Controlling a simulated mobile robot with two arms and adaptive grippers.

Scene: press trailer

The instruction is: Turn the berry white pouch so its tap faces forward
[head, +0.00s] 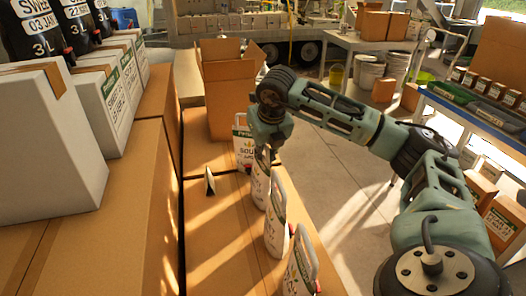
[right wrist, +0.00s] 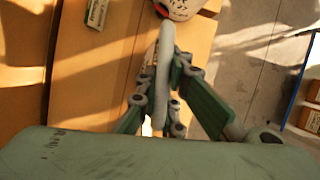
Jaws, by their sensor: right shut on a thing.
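Several white pouches with looped handles stand in a row along the right edge of the cardboard boxes. My right gripper (head: 266,146) points down at the row and is shut on the handle (right wrist: 163,70) of a white pouch (head: 260,187). The gripper hides the top of this pouch. Other white pouches (head: 276,228) (head: 300,268) stand nearer, and one (head: 242,150) stands just beyond. Their labels are too small or turned to tell which is berry. In the right wrist view, another white pouch with a red part (right wrist: 178,8) shows at the top. My left gripper is not in view.
A small dark-and-light card (head: 209,181) stands on the box top (head: 215,235) left of the row. An open carton (head: 230,95) is behind. White boxes (head: 45,145) and dark 3 L pouches (head: 35,30) fill the left. Floor (head: 335,180) lies right.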

